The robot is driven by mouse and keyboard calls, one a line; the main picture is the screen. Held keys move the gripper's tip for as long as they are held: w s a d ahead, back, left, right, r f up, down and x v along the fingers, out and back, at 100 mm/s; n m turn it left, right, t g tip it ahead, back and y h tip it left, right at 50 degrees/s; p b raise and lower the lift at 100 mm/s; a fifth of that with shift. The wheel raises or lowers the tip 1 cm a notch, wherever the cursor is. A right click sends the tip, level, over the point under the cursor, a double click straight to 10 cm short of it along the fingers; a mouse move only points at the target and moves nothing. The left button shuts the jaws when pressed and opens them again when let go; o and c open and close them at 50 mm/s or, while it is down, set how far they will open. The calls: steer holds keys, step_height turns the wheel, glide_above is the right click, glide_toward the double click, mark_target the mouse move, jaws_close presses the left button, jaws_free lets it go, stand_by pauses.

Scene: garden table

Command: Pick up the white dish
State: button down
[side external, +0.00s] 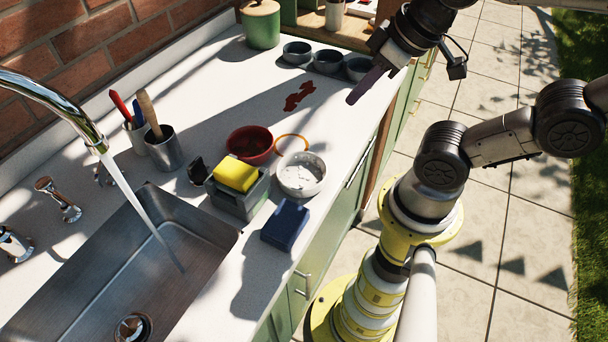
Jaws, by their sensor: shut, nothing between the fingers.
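The white dish (301,176) is a round white bowl on the white counter, near its front edge. It has grey patches inside. My gripper (358,97) is over the right part of the counter, up and to the right of the dish and well apart from it. Its fingers are together and hold nothing. Nothing hides the dish from this view.
A sink (130,275) with running water lies left. Dark bowls (328,61) stand behind. A red spill (299,96) marks the counter.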

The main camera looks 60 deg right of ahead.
steer(key=c, duration=1.5)
jaws_free()
steer(key=shift+c, duration=0.2)
steer(key=o, duration=0.6)
steer(key=m+g, duration=0.4)
steer(key=m, duration=1.4)
glide_above(322, 181)
step_height(322, 181, down, 10)
steer(key=shift+f, duration=0.15)
steer(key=shift+a+f, duration=0.15)
steer(key=shift+f, duration=2.5)
